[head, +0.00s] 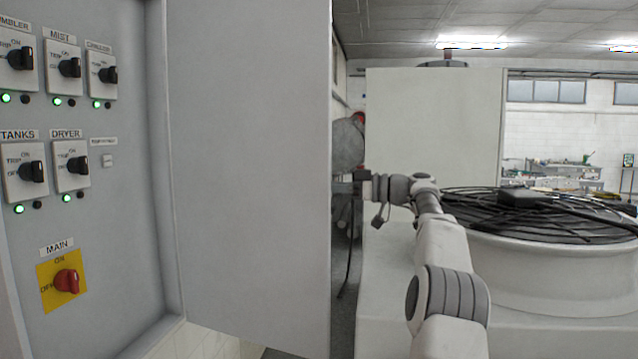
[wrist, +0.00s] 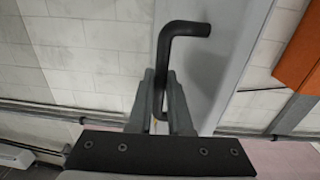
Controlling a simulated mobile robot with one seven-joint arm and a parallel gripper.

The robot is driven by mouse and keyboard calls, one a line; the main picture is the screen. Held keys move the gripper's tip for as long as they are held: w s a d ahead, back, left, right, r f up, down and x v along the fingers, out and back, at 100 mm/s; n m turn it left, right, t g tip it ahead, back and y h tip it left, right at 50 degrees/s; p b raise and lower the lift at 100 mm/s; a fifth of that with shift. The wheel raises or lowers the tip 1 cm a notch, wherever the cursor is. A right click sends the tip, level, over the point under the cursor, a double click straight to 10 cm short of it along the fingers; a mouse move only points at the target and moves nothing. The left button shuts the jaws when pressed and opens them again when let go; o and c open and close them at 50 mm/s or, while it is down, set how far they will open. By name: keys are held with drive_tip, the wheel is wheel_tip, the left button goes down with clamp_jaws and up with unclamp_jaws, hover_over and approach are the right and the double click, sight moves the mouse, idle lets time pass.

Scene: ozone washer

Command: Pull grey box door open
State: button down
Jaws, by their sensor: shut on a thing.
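The grey box door (head: 248,170) stands wide open in the head view, with its plain inner face towards me. The grey box (head: 120,200) is on the left, its switch panel uncovered. My gripper (head: 346,187) is at the door's free right edge, and its fingers are mostly hidden behind the door. In the wrist view my gripper (wrist: 161,80) is shut on the black bent handle (wrist: 186,28), with a finger on each side of the bar. The door's outer face (wrist: 222,60) shows behind the handle.
The panel carries several black rotary switches with green lights and a red main switch (head: 67,281). A large pale machine with a round black fan grille (head: 540,215) stands on the right, close to my arm. A narrow floor gap (head: 343,310) lies between door and machine.

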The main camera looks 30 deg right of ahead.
drive_tip(key=c, duration=1.1)
unclamp_jaws()
drive_tip(key=p+v, duration=0.1)
drive_tip(key=v, duration=1.1)
